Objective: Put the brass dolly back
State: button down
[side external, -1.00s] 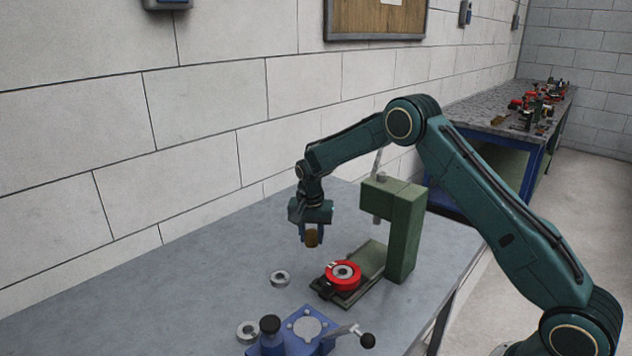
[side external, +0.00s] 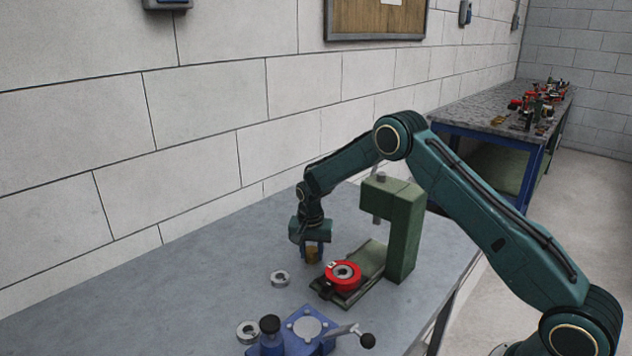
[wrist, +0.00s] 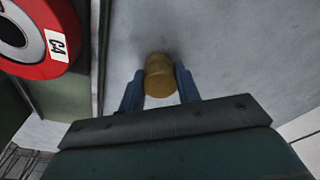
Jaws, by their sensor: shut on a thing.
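The brass dolly (side external: 312,255) is a short brass-coloured cylinder. It is held between the blue fingers of my gripper (side external: 312,251), upright and low over the bench, left of the green press. I cannot tell whether its base touches the bench. In the wrist view the dolly (wrist: 160,77) sits between the two fingertips (wrist: 160,88), with bare grey bench around it.
A green press (side external: 405,230) stands just right of my gripper, with a red ring (side external: 343,275) on its base. Metal rings (side external: 280,278) (side external: 248,331) and a blue fixture (side external: 300,335) with a lever lie in front. The bench (side external: 150,300) is clear to the left.

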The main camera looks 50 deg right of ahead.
aim_at(311, 252)
jog(key=shift+f, duration=0.1)
jog(key=c, duration=1)
grip_release()
notch_tip(311, 252, up, 12)
jog(key=a, duration=0.1)
jog(key=shift+s+a, duration=0.15)
jog(key=shift+s, duration=0.25)
